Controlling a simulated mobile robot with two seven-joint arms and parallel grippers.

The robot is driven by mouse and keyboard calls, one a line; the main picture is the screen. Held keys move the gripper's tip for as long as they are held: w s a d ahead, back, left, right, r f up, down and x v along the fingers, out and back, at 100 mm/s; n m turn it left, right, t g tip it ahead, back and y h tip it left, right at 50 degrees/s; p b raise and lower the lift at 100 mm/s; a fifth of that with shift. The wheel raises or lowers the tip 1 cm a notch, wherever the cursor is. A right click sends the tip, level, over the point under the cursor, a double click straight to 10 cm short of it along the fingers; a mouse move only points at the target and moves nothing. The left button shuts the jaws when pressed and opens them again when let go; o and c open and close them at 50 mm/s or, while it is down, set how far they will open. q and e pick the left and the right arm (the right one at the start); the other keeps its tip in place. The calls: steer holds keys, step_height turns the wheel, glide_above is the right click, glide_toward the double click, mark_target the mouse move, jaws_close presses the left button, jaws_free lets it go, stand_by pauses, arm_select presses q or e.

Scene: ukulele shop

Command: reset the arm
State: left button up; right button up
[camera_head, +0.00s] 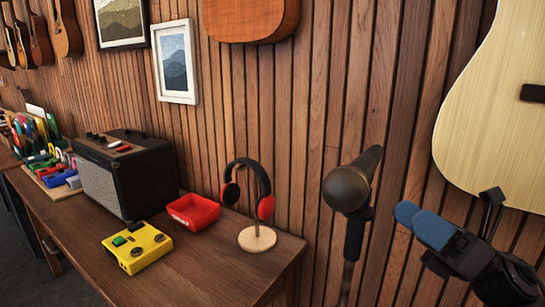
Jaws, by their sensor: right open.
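My right gripper (420,222) shows at the lower right with blue fingertips pointing left. It is open, and I see nothing between its fingers. It appears just right of a black microphone (348,187) on a stand, in front of the slatted wood wall. I cannot tell how far apart the two are in depth. My left gripper is not in view.
A wooden table (225,275) holds a yellow pedal (137,248), a red tray (193,211), headphones on a stand (257,238) and an amplifier (127,172). A pale guitar (495,110) hangs behind my right gripper. The table's front right corner is clear.

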steer(key=s+d+f+m+t+h+p, duration=0.1)
steer(key=d+f+m+t+h, duration=0.1)
steer(key=f+m+t+h, duration=0.5)
steer(key=s+d+f+m+h, duration=0.1)
steer(key=d+f+m+h, duration=0.2)
steer(key=f+m+h, duration=0.75)
steer(key=s+d+f+m+t+h+p, duration=0.15)
steer(key=f+m+t, duration=0.35)
steer(key=m, duration=0.9)
steer(key=s+f+m+g+h, duration=0.3)
steer(key=s+f+m+g, duration=0.6)
steer(key=s+f, duration=0.7)
step_height(320, 180, down, 4)
steer(key=m, duration=0.3)
steer(key=shift+s+a+m+g, duration=0.3)
steer(key=shift+a+m, duration=0.05)
steer(key=shift+r, duration=0.15)
